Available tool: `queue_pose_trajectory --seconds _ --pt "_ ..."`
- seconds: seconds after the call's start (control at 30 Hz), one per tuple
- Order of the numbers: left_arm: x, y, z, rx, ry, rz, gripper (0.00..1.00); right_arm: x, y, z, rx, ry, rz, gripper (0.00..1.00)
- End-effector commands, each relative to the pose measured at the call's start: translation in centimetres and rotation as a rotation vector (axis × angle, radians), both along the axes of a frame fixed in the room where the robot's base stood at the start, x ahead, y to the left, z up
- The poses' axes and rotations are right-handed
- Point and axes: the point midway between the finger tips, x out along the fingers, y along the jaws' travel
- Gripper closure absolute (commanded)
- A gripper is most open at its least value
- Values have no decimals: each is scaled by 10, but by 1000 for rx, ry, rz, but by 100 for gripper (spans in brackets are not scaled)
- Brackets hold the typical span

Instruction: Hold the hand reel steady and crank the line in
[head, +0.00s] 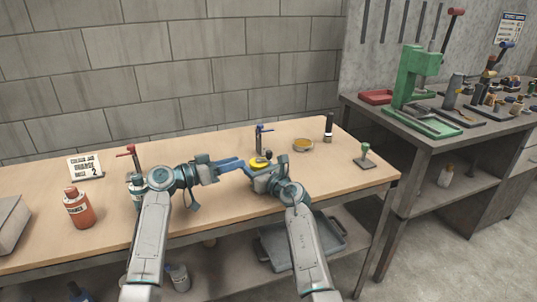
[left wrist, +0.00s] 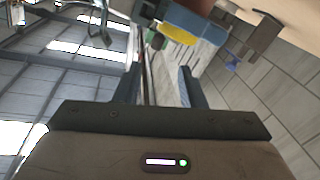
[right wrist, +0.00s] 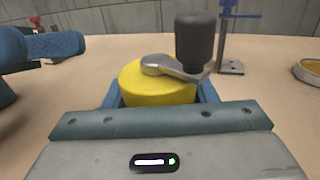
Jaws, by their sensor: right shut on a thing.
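The hand reel (head: 261,164) is a round yellow drum, seen close in the right wrist view (right wrist: 150,85). A grey crank arm (right wrist: 172,67) lies across its top, with an upright black knob (right wrist: 195,42) at the arm's end. My right gripper (head: 262,171) is shut on the drum, one blue finger on each side. My left gripper (head: 243,163) is left of the reel, fingers apart and empty, pointing towards it. Its fingers also show at the left of the right wrist view (right wrist: 60,44). The reel is a yellow patch (left wrist: 178,34) in the left wrist view. I cannot make out the line.
A blue-topped stand (head: 259,141) is behind the reel. A round dish (head: 303,145), a black cylinder (head: 328,128) and a green-handled stamp (head: 365,156) are to the right. A red-topped stand (head: 133,160), sign (head: 85,167) and orange bottle (head: 77,208) are to the left.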

Motion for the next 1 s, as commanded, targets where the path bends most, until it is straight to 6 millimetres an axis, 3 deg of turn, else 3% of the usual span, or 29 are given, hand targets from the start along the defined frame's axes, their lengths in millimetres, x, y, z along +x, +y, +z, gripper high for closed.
queue_pose_trajectory --seconds 0.2,0.4,0.8,1.0 --pt "-7 1 1 115 -233 18 64 0 0 0 0 0 0 75" --pt "-5 -6 2 142 -293 22 64 0 0 0 0 0 0 75" --pt "29 -72 2 140 -289 20 64 0 0 0 0 0 0 75" --pt "43 -96 2 142 -290 21 64 0 0 0 0 0 0 75"
